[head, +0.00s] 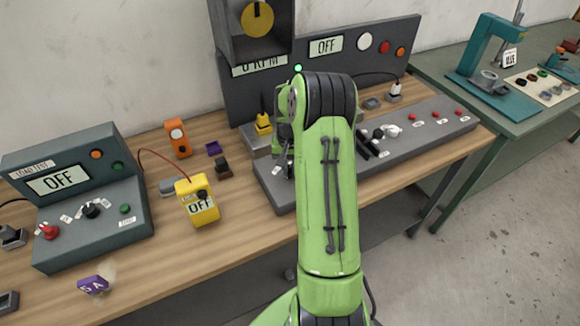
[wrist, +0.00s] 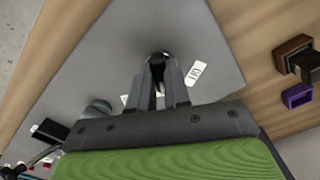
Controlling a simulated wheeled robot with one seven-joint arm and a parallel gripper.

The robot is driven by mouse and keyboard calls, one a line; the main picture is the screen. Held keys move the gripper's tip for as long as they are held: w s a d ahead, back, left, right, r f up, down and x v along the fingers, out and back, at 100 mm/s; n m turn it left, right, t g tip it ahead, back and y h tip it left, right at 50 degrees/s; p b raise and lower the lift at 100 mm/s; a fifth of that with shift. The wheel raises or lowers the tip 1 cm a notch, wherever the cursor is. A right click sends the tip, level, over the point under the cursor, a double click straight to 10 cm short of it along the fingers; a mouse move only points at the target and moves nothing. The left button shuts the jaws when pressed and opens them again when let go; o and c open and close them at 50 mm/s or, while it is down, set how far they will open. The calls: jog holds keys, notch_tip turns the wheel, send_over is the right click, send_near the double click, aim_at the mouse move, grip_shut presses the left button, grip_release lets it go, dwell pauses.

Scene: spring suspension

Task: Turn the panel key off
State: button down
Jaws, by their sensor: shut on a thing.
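A long grey control panel (head: 440,138) lies on the bench; its near-left end fills the middle of the wrist view (wrist: 110,50). My gripper (wrist: 158,75) points down at this end, with its fingers shut on a small dark knob-like piece, which I take to be the panel key (wrist: 158,58). The fingers hide most of the key, so its turn angle cannot be told. A white label (wrist: 196,73) lies beside the fingers, its text hard to read. In the head view my green arm covers most of the gripper and the key.
A yellow meter (head: 198,200) reads OFF. A grey load-test box (head: 95,210) at left also reads OFF. White and dark levers (head: 388,131) stand right of my arm. A purple tray (wrist: 298,95) sits off the panel.

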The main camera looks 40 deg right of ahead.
jog(key=n, duration=0.5)
jog(key=shift+n, duration=0.3)
jog(key=n, duration=0.5)
jog(key=shift+d+n+b, duration=0.1)
jog(key=shift+n+b, duration=0.2)
jog(key=shift+n, duration=0.4)
jog(key=c, duration=1.1)
grip_release()
notch_tip(320, 180, up, 16)
jog(key=shift+f+p, duration=0.1)
jog(key=shift+p, duration=1.05)
